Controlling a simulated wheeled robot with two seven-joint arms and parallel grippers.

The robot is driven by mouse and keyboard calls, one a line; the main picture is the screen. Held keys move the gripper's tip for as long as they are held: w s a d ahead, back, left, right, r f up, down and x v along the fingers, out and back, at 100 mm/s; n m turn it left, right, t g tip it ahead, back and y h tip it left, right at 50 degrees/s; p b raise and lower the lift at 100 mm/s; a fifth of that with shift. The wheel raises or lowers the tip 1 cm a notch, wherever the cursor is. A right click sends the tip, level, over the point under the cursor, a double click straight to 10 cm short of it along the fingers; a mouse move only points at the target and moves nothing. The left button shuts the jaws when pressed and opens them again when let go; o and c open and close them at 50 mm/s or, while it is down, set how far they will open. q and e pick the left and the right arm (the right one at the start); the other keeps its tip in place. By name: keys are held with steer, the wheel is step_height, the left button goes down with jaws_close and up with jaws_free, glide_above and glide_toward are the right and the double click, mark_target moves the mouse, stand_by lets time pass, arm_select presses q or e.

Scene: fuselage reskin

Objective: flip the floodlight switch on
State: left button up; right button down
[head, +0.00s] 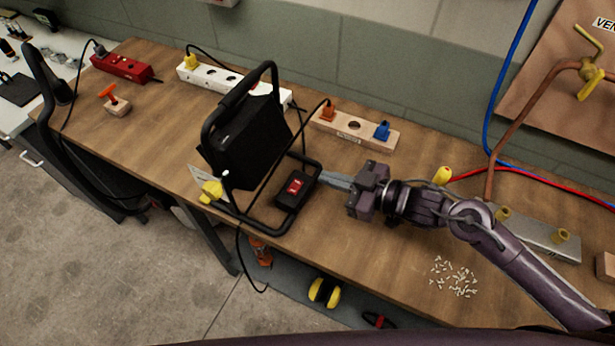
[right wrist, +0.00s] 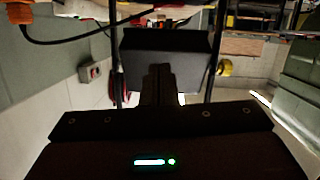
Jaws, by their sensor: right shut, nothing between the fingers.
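The black floodlight (head: 248,142) stands on the wooden bench in a black tubular frame. Its switch box, with a red rocker switch (head: 295,186), sits low on the frame's right side. My right gripper (head: 328,179) is shut and empty, with its fingertips right beside the switch box at its right edge. I cannot tell whether they touch it. In the right wrist view the dark fingers (right wrist: 158,85) point toward a black box-shaped body (right wrist: 165,55) between two upright bars. The rocker is not clear there. My left gripper is not in view.
Behind the floodlight are a white power strip (head: 222,80) and a wooden socket block (head: 354,127) with orange and blue plugs. A red power strip (head: 121,67) lies at the far left. White scattered bits (head: 454,277) lie on the bench at the right front. A dark cable hangs over the front edge.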

steer(key=p, duration=0.1)
glide_above(308, 187)
steer(key=shift+s+a+f, duration=0.1)
steer(key=shift+s+f, duration=0.3)
steer(key=shift+f, duration=0.05)
steer(key=f, duration=0.2)
steer(key=f+p, duration=0.1)
steer(key=shift+w+f, duration=0.25)
steer(key=shift+f, duration=0.5)
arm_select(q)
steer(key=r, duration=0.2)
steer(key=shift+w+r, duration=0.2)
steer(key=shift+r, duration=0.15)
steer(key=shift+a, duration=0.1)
arm_select(e)
steer(key=shift+w+f+m, duration=0.1)
steer(key=shift+f+m, duration=0.2)
steer(key=shift+f, duration=0.15)
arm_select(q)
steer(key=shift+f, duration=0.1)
arm_select(e)
steer(key=shift+r, duration=0.15)
